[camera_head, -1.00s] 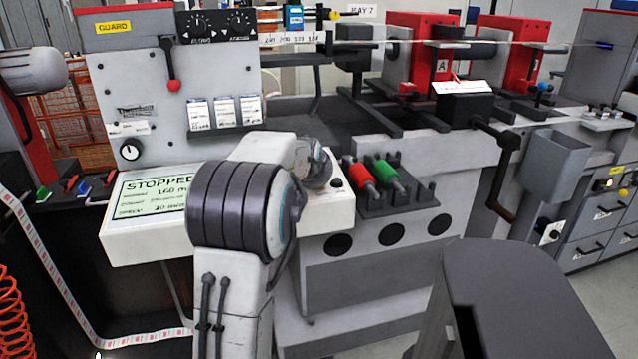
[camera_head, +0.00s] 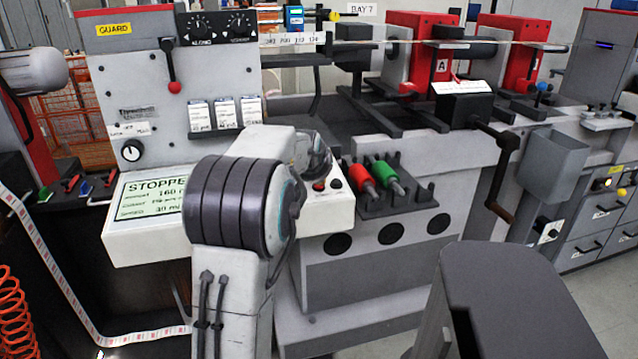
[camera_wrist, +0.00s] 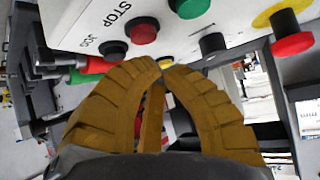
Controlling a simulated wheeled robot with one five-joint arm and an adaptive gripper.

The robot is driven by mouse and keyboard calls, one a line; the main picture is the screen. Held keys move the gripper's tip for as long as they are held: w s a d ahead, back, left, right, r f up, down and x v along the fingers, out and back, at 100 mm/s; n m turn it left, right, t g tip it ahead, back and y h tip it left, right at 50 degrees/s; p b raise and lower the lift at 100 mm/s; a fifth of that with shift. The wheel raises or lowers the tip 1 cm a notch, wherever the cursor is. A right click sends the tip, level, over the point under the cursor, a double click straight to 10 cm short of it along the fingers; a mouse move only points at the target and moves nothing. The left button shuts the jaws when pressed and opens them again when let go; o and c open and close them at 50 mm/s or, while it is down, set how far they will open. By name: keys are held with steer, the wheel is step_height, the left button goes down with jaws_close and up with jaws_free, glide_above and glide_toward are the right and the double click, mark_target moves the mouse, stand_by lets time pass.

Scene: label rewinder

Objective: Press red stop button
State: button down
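The red stop button (camera_wrist: 143,30) sits on the white panel beside the printed word STOP in the wrist view. In the head view a small red button (camera_head: 319,185) shows on the panel's right end, just right of my arm. My gripper (camera_wrist: 163,63) is shut, its yellow-brown fingertips together and nothing seen between them. The tips are just below and right of the stop button in the wrist view; no contact is seen. My arm hides the gripper in the head view. The display (camera_head: 150,197) reads STOPPED, partly covered by my arm.
Beside the stop button are a black JOG button (camera_wrist: 112,50), a green button (camera_wrist: 190,6) and a black knob (camera_wrist: 212,44). A red mushroom button on a yellow base (camera_wrist: 291,32) is farther right. Red and green rollers (camera_head: 372,180) lie in a rack close by.

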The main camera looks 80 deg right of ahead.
steer(key=shift+s+a+r+p, duration=0.1)
steer(key=shift+a+r+p, duration=0.1)
steer(key=shift+r+p, duration=0.7)
steer(key=shift+s+a+r+p, duration=0.15)
steer(key=shift+r+p, duration=0.1)
steer(key=shift+r, duration=1.1)
steer(key=shift+w, duration=0.15)
